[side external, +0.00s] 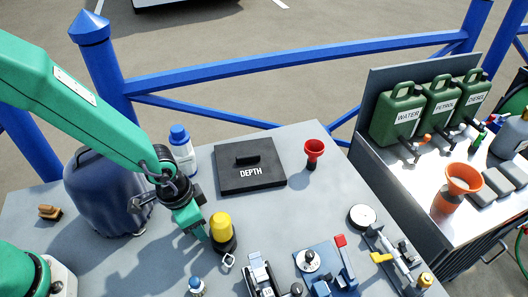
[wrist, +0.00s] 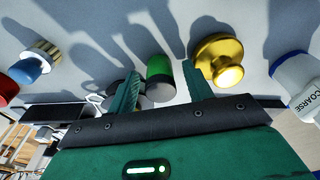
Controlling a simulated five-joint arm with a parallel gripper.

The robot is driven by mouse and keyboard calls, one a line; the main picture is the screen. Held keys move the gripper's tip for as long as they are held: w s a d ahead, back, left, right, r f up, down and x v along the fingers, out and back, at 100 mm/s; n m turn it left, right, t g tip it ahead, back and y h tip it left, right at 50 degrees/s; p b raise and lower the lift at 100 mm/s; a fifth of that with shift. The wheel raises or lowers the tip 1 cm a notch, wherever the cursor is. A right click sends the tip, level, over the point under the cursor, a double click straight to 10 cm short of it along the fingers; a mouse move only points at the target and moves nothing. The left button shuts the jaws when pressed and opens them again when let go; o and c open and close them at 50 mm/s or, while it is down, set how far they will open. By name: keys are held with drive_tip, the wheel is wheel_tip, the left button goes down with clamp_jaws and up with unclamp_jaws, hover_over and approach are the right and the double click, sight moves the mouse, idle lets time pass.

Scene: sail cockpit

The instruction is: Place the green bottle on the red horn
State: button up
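A small green cylinder with a grey end, likely the green bottle (wrist: 159,68), stands between the two fingers in the wrist view. In the side external view it is hidden behind my gripper. My gripper (side external: 205,236) reaches down to the tabletop just left of a yellow-topped black object. In the wrist view my gripper (wrist: 160,86) is open, its green fingers on either side of the green cylinder; I cannot tell whether they touch it. The red horn (side external: 314,151) stands upright with its wide mouth up, right of the black DEPTH box.
The yellow-topped object (side external: 221,230) is close beside my gripper. A blue-capped white bottle (side external: 182,152) and the black DEPTH box (side external: 250,178) stand behind. A small blue-capped bottle (side external: 196,288) and metal fittings (side external: 262,278) line the front. Grey tabletop (side external: 300,210) is bare near the horn.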

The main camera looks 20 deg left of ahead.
drive_tip(key=shift+r, duration=0.2)
wheel_tip(320, 180, up, 12)
drive_tip(key=s+a, duration=0.1)
drive_tip(key=shift+s, duration=0.25)
idle(0.7)
drive_tip(key=shift+f, duration=0.1)
drive_tip(key=shift+o, duration=0.4)
idle(0.3)
drive_tip(key=n, duration=0.3)
drive_tip(key=f+n, duration=0.1)
drive_tip(key=n, duration=0.2)
drive_tip(key=f+n, duration=0.1)
drive_tip(key=n, duration=0.3)
drive_tip(key=shift+w+d+f+g, duration=0.2)
drive_tip(key=shift+w+g, duration=0.1)
drive_tip(key=shift+g, duration=0.1)
drive_tip(key=n, duration=0.2)
drive_tip(key=f+n, duration=0.1)
drive_tip(key=n, duration=0.2)
drive_tip(key=shift+w+d+f+n+y, duration=0.1)
drive_tip(key=shift+w+f+n+y, duration=0.05)
drive_tip(key=shift+n+y, duration=0.15)
drive_tip(key=n, duration=0.3)
drive_tip(key=f+n, duration=0.1)
drive_tip(key=n, duration=0.2)
drive_tip(key=shift+w+d+f+g, duration=0.1)
drive_tip(key=shift+w+f+g, duration=0.1)
drive_tip(key=shift+g, duration=0.1)
